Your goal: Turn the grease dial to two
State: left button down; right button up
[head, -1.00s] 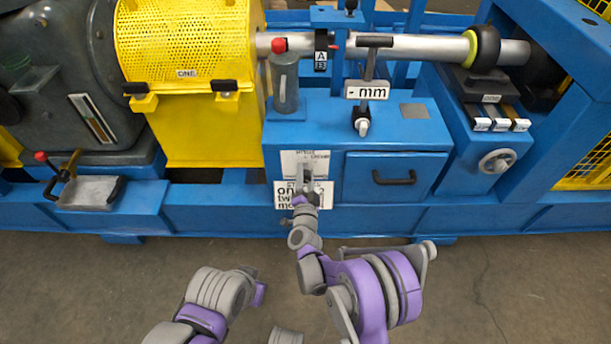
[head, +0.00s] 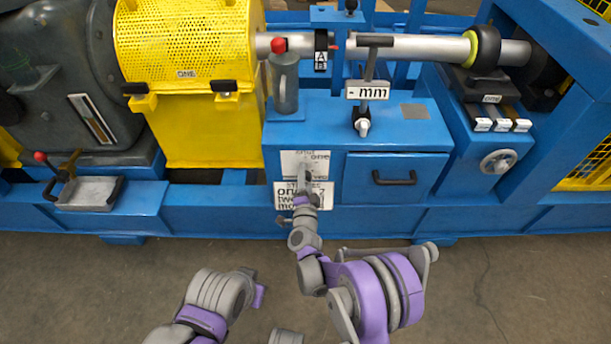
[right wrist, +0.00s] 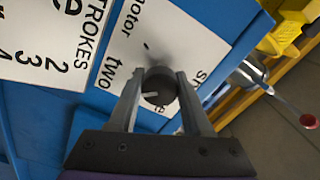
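The grease dial is a dark round knob (right wrist: 160,84) on a white plate in the right wrist view. A white mark on its face points left, towards the word "two" on the plate. My right gripper (right wrist: 158,92) has one finger on each side of the knob and looks closed on it. In the head view my right gripper (head: 306,186) is at the white plate (head: 295,160) on the front of the blue cabinet and hides the dial. My left arm's links show at the bottom left, but its gripper is not seen.
A second white plate (right wrist: 40,45) marked "STROKES" is beside the dial plate. A drawer with a black handle (head: 394,178) is to the right. A grey tray with a red-knobbed lever (head: 88,193) stands at the left. The floor in front is clear.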

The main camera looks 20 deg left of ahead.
jog(key=o, duration=0.4)
jog(key=p+v, duration=0.1)
jog(key=v, duration=0.9)
jog(key=shift+s+p, duration=0.35)
jog(key=shift+s, duration=0.05)
jog(key=shift+d, duration=0.1)
